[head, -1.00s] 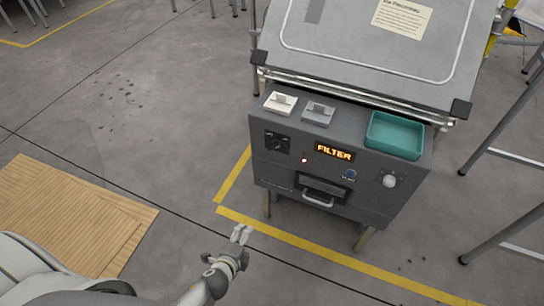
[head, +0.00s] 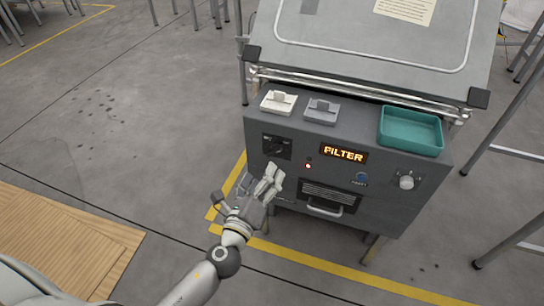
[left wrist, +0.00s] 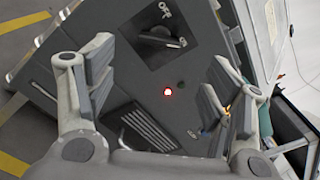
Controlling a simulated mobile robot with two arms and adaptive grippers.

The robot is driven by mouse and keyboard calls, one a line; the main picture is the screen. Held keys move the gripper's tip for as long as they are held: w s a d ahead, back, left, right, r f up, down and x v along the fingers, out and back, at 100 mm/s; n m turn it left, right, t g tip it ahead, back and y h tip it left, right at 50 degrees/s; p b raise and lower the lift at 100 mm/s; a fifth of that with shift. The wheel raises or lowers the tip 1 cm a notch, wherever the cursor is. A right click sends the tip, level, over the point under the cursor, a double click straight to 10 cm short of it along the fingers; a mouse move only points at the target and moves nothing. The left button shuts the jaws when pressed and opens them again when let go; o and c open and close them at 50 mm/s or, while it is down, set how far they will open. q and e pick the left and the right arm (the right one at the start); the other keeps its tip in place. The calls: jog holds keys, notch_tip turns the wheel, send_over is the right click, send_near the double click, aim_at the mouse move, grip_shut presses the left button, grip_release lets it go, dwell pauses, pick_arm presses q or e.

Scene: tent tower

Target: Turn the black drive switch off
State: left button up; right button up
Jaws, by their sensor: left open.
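The black drive switch (head: 277,147) is a dark square plate with a rotary handle, at the upper left of the grey machine's front panel (head: 400,207). In the left wrist view the switch (left wrist: 160,38) lies ahead of the fingers, with a label that seems to read OFF beside its handle. My left gripper (head: 271,176) is in front of the panel, just below the switch in the head view. In the left wrist view its fingers (left wrist: 158,88) are spread apart, with nothing between them, and no contact with the switch shows. My right gripper is not in view.
A display (head: 344,154) reads FILTER, with a red light (head: 308,166) beside it. A vent and handle (head: 325,209), a blue button (head: 361,177) and a round knob (head: 406,181) are on the panel. A teal tray (head: 411,148) sits on top.

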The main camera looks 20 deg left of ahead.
aim_at(274, 154)
pick_arm(q)
jog(key=w, duration=0.6)
jog(key=shift+w+d, duration=0.1)
jog(key=shift+w, duration=0.8)
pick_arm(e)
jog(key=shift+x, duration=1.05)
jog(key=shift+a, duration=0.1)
pick_arm(q)
jog(key=c, duration=1)
